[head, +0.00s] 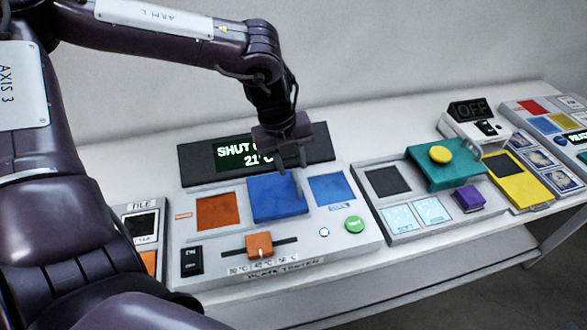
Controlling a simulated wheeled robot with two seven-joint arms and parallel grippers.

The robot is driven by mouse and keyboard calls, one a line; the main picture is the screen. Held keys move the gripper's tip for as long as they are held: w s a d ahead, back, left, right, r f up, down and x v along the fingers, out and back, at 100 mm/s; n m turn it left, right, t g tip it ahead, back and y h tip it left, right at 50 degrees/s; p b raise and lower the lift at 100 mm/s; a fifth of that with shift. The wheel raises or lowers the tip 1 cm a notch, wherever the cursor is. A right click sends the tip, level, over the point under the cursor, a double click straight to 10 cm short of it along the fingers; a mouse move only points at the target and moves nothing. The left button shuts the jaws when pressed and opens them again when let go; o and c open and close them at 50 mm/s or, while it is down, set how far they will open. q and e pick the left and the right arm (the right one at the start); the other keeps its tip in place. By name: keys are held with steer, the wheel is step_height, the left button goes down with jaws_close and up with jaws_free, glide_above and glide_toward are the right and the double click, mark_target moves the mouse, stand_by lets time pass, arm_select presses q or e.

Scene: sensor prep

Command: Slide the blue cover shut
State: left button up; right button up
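The blue cover (267,205) is a raised blue plate on the middle of a grey panel (345,246). It lies between an orange square (217,211) on its left and a flat blue square (332,188) on its right. My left gripper (298,190) reaches down from above, with its fingertip at the right edge of the cover. I cannot tell whether it touches the cover. My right gripper is not in view.
The panel also has an orange slider knob (259,245), a black switch (191,261) and a green button (354,224). To the right stands a panel with a teal plate (427,168) and purple block (469,198). My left arm blocks the left side.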

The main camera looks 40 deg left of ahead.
mark_target(276, 190)
arm_select(q)
steer(key=shift+w+d+f, duration=0.1)
steer(key=shift+f, duration=0.65)
steer(key=shift+w+d+f, duration=0.1)
steer(key=shift+f, duration=0.6)
steer(key=shift+c, duration=0.2)
jaws_close()
